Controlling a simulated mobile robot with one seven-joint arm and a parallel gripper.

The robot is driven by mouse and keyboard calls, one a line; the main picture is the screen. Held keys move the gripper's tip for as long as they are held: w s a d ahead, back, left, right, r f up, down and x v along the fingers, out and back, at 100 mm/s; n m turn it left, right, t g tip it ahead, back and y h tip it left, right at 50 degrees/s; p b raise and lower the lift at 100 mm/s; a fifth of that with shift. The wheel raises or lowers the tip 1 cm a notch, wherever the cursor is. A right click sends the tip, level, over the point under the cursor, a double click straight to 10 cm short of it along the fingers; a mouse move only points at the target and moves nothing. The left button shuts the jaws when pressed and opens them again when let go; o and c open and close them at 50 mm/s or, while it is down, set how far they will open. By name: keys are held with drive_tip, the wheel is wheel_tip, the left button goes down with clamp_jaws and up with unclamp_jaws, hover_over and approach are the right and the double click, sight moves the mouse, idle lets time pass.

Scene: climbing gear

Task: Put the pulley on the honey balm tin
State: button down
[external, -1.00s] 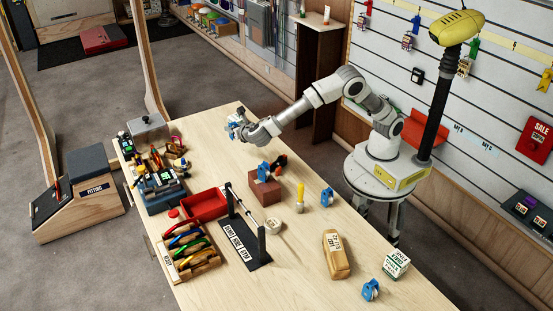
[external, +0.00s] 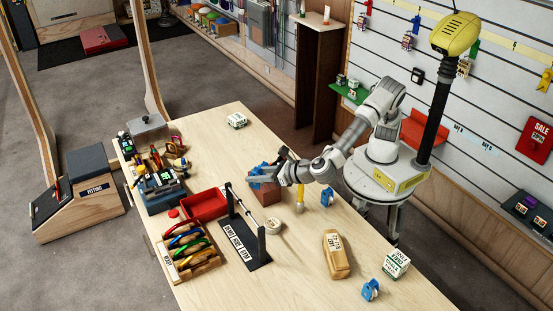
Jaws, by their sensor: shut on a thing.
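My gripper (external: 258,178) is at the brown block (external: 267,197) near the middle of the table. It appears shut on a blue pulley-like piece (external: 257,170) at the top of the block; the arm partly hides the contact. I cannot tell whether the piece still touches the block. A small white and green item (external: 237,121), perhaps a tin, lies at the table's far end, apart from my gripper. Its label is too small to read, so I cannot confirm it is the honey balm tin. Other blue pieces stand at the right edge (external: 327,197) and near right corner (external: 370,290).
The far right tabletop is clear.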

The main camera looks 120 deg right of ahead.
drive_tip(key=a+n+t+y, duration=0.1)
drive_tip(key=a+n+t, duration=0.1)
drive_tip(key=a, duration=0.5)
drive_tip(key=b, duration=0.3)
hover_over(273, 223)
wheel_tip(273, 223, down, 9)
drive_tip(key=shift+d+f, duration=0.1)
drive_tip(key=shift+f, duration=0.1)
drive_tip(key=shift+f, duration=0.15)
drive_tip(key=c, duration=0.5)
unclamp_jaws()
